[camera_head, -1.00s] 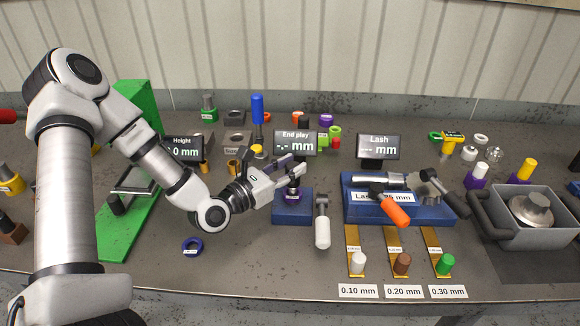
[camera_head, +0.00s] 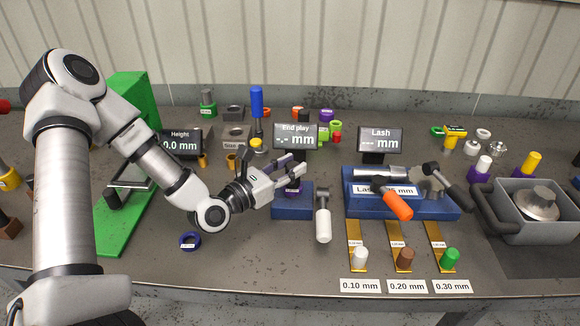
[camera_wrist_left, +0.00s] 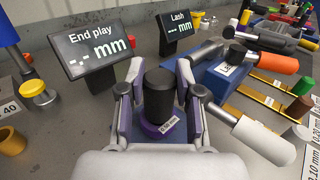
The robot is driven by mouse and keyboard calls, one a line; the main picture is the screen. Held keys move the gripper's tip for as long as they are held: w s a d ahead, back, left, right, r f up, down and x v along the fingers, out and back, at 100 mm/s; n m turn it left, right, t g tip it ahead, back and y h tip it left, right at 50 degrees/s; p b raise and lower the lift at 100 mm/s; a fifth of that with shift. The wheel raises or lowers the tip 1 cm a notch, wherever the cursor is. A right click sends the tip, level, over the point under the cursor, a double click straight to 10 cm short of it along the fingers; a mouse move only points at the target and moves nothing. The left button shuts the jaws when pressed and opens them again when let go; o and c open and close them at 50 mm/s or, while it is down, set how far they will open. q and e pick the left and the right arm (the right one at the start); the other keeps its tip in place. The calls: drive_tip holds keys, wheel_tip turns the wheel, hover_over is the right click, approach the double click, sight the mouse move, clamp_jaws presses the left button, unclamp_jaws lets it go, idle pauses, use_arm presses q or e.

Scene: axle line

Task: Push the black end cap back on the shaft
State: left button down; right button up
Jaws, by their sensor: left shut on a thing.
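The black end cap (camera_wrist_left: 160,92) is an upright dark cylinder in the left wrist view, between the two fingers of my left gripper (camera_wrist_left: 158,85). A purple ring (camera_wrist_left: 158,130) with a small white label sits below it. In the head view my left gripper (camera_head: 291,172) is shut on the cap, above the blue end-play block (camera_head: 292,211). Its fingers hide the cap and most of the shaft there. I cannot tell whether the cap touches the ring. My right gripper is not in view.
The End play display (camera_head: 296,136) is behind and reads dashes. The blue Lash fixture (camera_head: 425,210) is to the right. A loose blue-purple ring (camera_head: 190,241) lies front left.

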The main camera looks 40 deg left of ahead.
sight(290, 167)
use_arm(q)
drive_tip(key=shift+f, duration=0.25)
drive_tip(key=c, duration=0.7)
unclamp_jaws()
wheel_tip(290, 167, up, 10)
drive_tip(key=shift+r, duration=0.1)
